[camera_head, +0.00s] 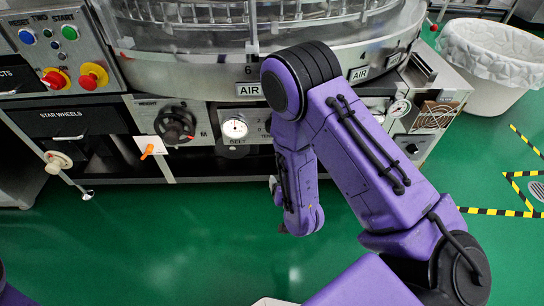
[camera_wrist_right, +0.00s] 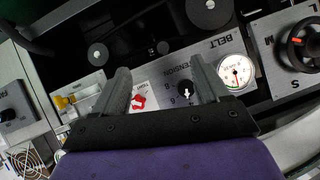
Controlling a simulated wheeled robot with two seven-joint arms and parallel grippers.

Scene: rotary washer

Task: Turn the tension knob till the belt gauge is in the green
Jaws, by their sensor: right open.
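The belt gauge (camera_head: 235,128) is a round white dial on the machine's front panel above the word BELT. It also shows, turned over, in the right wrist view (camera_wrist_right: 236,73), with a green band and a reddish needle; I cannot tell surely whether the needle is in the green. The tension knob (camera_wrist_right: 186,91) is small and black with a white pointer, beside the word TENSION; my arm hides it in the head view. My right gripper (camera_wrist_right: 160,68) is open, its two fingers spread before the panel, apart from the knob as far as I can see. My left gripper is out of view.
A white bin (camera_head: 490,65) stands right; green floor is free.

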